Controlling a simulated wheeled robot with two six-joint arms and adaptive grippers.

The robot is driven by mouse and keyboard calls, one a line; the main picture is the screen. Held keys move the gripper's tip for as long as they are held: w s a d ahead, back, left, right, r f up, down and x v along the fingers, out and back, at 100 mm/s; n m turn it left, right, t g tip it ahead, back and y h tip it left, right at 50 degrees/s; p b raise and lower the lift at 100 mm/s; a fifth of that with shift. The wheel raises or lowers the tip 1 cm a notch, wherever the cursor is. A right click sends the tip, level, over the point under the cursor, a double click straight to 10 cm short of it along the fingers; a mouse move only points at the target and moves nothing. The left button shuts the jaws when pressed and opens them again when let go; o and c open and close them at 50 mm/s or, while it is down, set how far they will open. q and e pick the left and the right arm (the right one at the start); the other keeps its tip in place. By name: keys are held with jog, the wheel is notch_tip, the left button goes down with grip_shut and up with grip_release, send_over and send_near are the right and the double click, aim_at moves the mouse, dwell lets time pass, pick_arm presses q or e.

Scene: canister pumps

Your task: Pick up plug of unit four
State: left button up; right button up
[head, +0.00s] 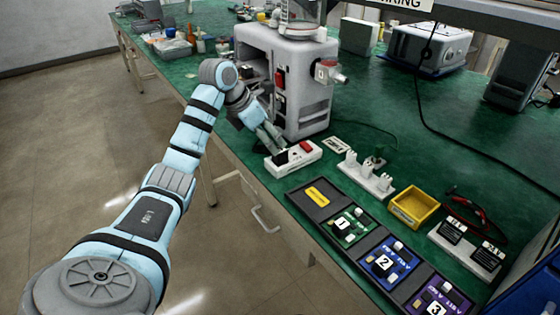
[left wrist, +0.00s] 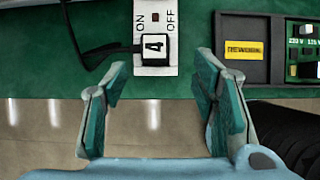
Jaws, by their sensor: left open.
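The plug of unit four (left wrist: 153,46) is a black block with a white "4" label. It sits on a white socket strip (left wrist: 157,70) marked ON and OFF, and a dark cord leaves it to the left. In the head view the strip (head: 309,156) lies at the table's near edge, with a red switch, and the dark plug (head: 281,157) is at its left end. My left gripper (head: 272,138) is open just above the plug. In the left wrist view its fingers (left wrist: 163,76) are spread to either side of the strip, with the plug beyond the tips. My right gripper is not seen.
A large grey machine (head: 298,50) stands close behind the left gripper. A dark tray (head: 306,203) with numbered boards runs along the near edge at right. A white holder (head: 366,182) and yellow bin (head: 415,204) stand behind it. Green table shows between them.

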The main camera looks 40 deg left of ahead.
aim_at(280, 158)
pick_arm(q)
jog(key=x, duration=0.2)
jog(key=b+x, duration=0.1)
jog(key=x, duration=0.1)
jog(key=b+x, duration=0.1)
jog(key=x, duration=0.2)
jog(key=shift+a+f, duration=0.15)
jog(key=shift+a, duration=0.15)
jog(key=shift+w+f, duration=0.25)
jog(key=shift+r, duration=0.15)
jog(key=c, duration=1.2)
jog(key=shift+c, duration=0.2)
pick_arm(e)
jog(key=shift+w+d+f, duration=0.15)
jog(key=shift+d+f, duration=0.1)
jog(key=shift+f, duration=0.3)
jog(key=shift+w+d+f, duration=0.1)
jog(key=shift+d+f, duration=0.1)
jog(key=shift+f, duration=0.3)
